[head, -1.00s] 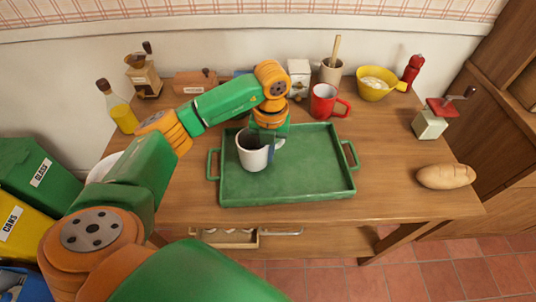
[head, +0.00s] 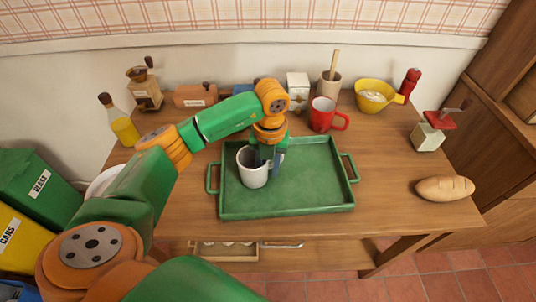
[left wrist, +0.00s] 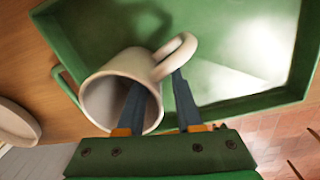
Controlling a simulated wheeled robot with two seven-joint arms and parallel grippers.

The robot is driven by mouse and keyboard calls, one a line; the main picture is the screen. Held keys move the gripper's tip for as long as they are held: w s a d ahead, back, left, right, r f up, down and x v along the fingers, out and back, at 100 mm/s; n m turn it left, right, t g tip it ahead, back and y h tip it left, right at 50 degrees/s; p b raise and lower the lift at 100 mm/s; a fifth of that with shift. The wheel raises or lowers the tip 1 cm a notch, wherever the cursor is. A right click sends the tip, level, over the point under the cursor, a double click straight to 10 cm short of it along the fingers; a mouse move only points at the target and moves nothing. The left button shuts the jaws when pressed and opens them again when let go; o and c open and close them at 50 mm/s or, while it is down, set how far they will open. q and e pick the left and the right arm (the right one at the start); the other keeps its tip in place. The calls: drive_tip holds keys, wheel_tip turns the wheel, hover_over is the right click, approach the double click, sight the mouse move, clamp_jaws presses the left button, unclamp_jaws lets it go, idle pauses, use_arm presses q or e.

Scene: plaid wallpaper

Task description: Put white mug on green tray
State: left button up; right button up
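The white mug (head: 252,178) stands upright on the left part of the green tray (head: 310,195), its handle toward the right. My left gripper (head: 268,160) is over the mug's right side with its fingers apart. In the left wrist view the gripper (left wrist: 160,100) has one finger inside the mug's mouth and the other outside, by the handle. A gap shows between the fingers and the wall of the mug (left wrist: 115,68). The tray (left wrist: 235,108) lies under and behind it. My right gripper is not in view.
An oil bottle (head: 122,125) is at the left, bread (head: 444,188) at the right. The tray's middle and right are bare.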

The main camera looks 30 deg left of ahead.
use_arm(q)
wheel_tip(320, 180, up, 6)
drive_tip(key=shift+d+r, duration=0.1)
drive_tip(key=shift+d, duration=0.05)
wheel_tip(320, 180, up, 5)
drive_tip(key=shift+f+p, duration=0.1)
drive_tip(key=shift+p, duration=0.4)
